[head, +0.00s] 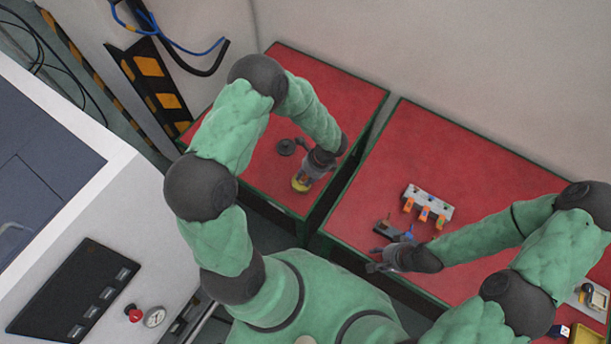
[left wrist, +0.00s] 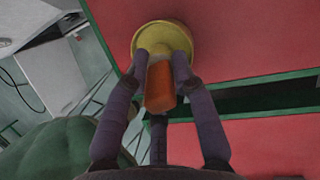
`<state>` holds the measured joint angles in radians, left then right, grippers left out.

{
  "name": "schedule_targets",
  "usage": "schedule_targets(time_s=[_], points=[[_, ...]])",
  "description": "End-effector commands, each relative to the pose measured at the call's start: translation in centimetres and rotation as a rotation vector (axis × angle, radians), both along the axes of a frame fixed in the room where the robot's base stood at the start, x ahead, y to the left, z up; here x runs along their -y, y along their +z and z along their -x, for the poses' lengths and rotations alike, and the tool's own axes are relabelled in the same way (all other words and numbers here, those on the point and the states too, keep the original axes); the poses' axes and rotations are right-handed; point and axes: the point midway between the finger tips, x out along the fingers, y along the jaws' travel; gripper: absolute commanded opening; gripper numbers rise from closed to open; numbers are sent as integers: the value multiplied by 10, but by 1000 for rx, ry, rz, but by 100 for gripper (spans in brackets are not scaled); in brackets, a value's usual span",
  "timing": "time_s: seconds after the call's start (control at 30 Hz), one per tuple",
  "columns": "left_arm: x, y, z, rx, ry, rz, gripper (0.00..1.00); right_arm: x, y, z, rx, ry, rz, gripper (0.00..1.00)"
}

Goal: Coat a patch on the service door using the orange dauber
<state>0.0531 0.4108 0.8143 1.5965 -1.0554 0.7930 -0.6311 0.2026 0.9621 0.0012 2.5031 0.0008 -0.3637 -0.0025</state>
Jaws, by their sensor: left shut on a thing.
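My left gripper (head: 303,178) points down over the left red table. In the left wrist view its fingers (left wrist: 163,65) are shut on the orange dauber (left wrist: 160,86), whose orange part shows between them. A round yellow piece (left wrist: 150,37) is at the fingertips; it also shows in the head view (head: 299,185). I cannot tell whether it is part of the dauber or a separate pot. My right gripper (head: 374,258) is open and empty near the front edge of the right red table. The grey-blue panel (head: 42,185) on the white cabinet may be the service door; no coated patch is visible on it.
A dark round object (head: 287,147) lies on the left table (head: 350,97). The right table (head: 470,150) holds a grey block with orange pieces (head: 427,205) and a small black item (head: 386,229). A gap separates the tables. The white cabinet (head: 150,240) carries a gauge (head: 154,317) and red knob (head: 134,314).

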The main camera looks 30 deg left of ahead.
Motion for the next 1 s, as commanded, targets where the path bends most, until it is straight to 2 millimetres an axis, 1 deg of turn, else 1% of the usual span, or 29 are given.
schedule_targets(time_s=[0.13, 0.27, 1.0], points=[[1, -2, 2, -3, -1, 1, 4, -1, -1, 3, -7, 4, -2, 40], [1, 2, 2, -3, -1, 1, 4, -1, 1, 3, -9, 4, -2, 40], [0, 54, 0, -1, 0, 0, 4, -1, 38, 2, -5, 2, -1, 40]])
